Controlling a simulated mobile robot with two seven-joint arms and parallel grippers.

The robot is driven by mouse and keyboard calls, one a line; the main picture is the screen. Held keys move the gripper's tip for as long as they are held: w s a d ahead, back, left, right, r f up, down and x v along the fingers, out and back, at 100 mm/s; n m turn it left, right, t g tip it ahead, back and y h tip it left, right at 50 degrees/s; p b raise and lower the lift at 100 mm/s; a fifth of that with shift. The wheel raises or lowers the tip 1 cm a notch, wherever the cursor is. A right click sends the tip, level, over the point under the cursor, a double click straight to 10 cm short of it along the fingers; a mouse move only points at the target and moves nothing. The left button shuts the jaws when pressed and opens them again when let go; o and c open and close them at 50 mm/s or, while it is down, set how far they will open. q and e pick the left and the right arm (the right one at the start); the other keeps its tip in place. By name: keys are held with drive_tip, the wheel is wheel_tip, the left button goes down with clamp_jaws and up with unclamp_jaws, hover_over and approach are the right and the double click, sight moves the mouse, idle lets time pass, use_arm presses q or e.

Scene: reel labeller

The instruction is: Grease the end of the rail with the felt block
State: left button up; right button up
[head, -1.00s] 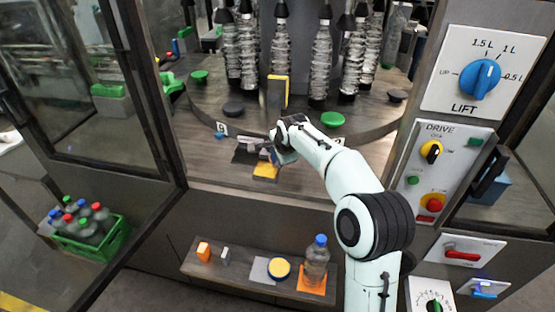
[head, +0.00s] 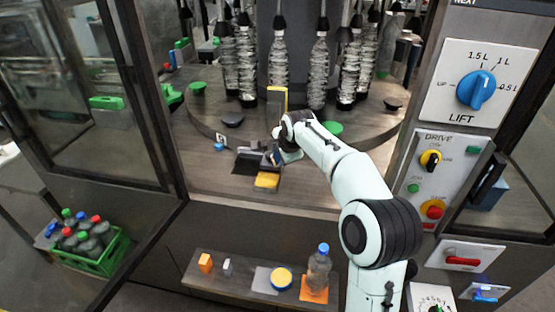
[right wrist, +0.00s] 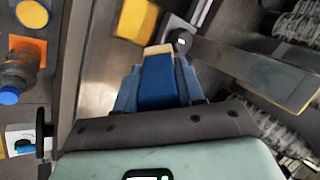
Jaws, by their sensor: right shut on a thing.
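My right gripper (head: 276,157) is inside the machine opening, just in front of the round platform. In the head view the arm hides most of the held block. My left gripper is not in view.
A yellow block (head: 267,180) lies beside a dark piece (head: 247,162) on the deck. An upright yellow-edged plate (head: 277,103) and hanging bottles (head: 318,75) stand behind. A shelf (head: 235,285) below holds a blue-capped bottle (head: 318,268) and a yellow-topped jar (head: 281,279).

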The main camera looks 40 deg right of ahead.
drive_tip(key=shift+w, duration=0.1)
idle(0.3)
drive_tip(key=shift+w+d+f, duration=0.5)
drive_tip(key=shift+w+d, duration=0.25)
drive_tip(key=shift+w, duration=0.05)
